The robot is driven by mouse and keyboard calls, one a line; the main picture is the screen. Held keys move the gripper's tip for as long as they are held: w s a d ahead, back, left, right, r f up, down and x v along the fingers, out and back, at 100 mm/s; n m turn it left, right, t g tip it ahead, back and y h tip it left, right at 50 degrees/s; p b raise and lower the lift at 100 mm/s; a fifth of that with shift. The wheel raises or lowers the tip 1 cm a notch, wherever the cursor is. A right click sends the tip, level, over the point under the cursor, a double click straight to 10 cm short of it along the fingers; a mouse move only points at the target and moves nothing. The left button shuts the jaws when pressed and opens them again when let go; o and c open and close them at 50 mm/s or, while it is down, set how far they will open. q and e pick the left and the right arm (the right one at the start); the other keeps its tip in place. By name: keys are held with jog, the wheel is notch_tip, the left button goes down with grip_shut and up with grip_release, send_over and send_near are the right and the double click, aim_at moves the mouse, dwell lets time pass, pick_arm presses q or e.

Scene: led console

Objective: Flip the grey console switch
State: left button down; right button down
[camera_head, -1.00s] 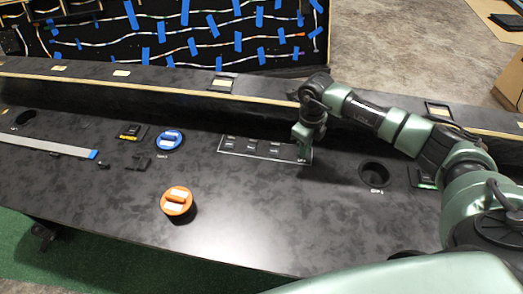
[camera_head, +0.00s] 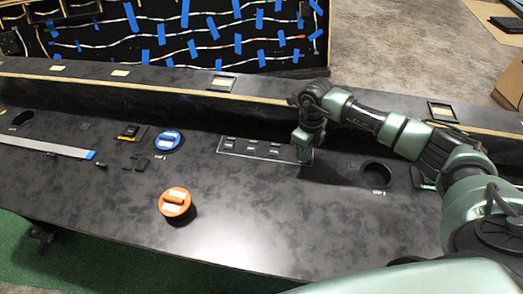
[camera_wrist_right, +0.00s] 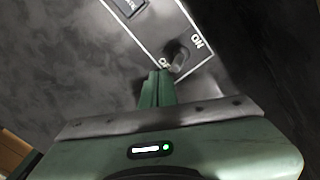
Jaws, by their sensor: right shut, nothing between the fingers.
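The grey console switch (camera_wrist_right: 178,58) shows in the right wrist view as a small dark grey lever at the end of a white-outlined panel (camera_head: 233,153), between the printed words ON and OFF. My right gripper (camera_wrist_right: 160,73) is shut and empty. Its fingertips are at the OFF end of the lever, very close; I cannot tell whether they touch it. In the head view my right gripper (camera_head: 305,157) points down at the right end of the panel and hides the switch. My left gripper is not in view.
Several small rocker switches (camera_head: 254,148) sit along the panel. A blue knob (camera_head: 168,141) and an orange knob (camera_head: 175,202) stand to the left. A round hole (camera_head: 377,172) is to the right. A raised ledge (camera_head: 150,85) runs behind; the front console surface is mostly clear.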

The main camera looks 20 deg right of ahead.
jog(key=shift+w+d, duration=0.1)
jog(key=shift+w+d+b, duration=0.5)
jog(key=shift+w+b, duration=0.3)
jog(key=shift+b, duration=0.05)
notch_tip(320, 180, up, 7)
jog(key=p, duration=0.5)
jog(key=shift+s+a, duration=0.25)
jog(key=shift+s, duration=0.15)
dwell(0.5)
